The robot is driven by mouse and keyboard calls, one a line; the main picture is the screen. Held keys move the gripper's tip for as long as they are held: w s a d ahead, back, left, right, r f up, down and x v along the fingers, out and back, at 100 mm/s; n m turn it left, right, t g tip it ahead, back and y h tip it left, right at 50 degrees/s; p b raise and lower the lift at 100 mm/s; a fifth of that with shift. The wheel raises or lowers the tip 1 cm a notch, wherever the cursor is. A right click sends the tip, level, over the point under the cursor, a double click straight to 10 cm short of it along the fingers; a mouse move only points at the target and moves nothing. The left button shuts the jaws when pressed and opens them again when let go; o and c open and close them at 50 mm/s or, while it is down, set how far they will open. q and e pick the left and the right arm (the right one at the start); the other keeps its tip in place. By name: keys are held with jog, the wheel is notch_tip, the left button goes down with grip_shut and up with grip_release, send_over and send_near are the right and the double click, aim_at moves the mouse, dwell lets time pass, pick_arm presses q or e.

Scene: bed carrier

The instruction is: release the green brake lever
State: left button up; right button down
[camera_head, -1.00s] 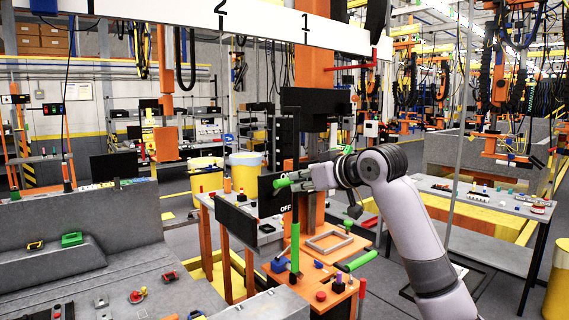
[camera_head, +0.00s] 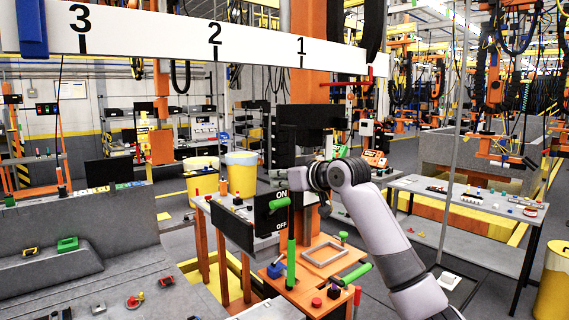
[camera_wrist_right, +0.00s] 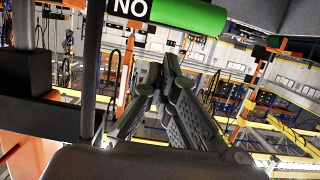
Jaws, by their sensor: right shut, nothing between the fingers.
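A black panel (camera_head: 268,222) marked ON and OFF stands in the middle of the head view. A short green lever handle (camera_head: 280,203) sits at its ON mark. In the right wrist view the green handle (camera_wrist_right: 190,14) crosses the top, beside the upside-down ON label (camera_wrist_right: 130,8). My right gripper (camera_wrist_right: 166,75) is shut and empty, with its fingers below the handle in that picture. My left gripper is not in view.
A vertical green bar (camera_head: 291,250) and another green handle (camera_head: 356,272) are at the orange workbench (camera_head: 310,292), which carries a grey frame (camera_head: 325,250). A grey table (camera_head: 470,198) is at right, yellow bins (camera_head: 242,172) behind. A numbered white beam (camera_head: 180,35) spans above.

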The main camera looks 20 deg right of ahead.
jog(key=shift+s+d+f+p, duration=0.2)
jog(key=shift+s+f+p, duration=0.05)
jog(key=shift+s+f, duration=0.25)
jog(key=shift+s+d+f+p, duration=0.2)
jog(key=shift+s+f, duration=0.15)
jog(key=shift+f, duration=0.15)
jog(key=shift+a, duration=0.1)
jog(key=shift+s+f+t+b, duration=0.1)
jog(key=shift+f+t+b, duration=0.25)
jog(key=shift+b, duration=0.35)
jog(key=t+y+b, duration=0.3)
jog(key=t+b, duration=0.5)
jog(key=b, duration=1.3)
send_near(284, 201)
jog(key=shift+w+a+r, duration=0.1)
jog(key=shift+w+a, duration=0.1)
jog(key=shift+w, duration=0.4)
jog(key=shift+w+a+r, duration=0.1)
jog(key=shift+w+a, duration=0.15)
jog(key=shift+w, duration=0.4)
jog(key=shift+w+a+r, duration=0.1)
jog(key=shift+w+a, duration=0.1)
jog(key=shift+w, duration=0.4)
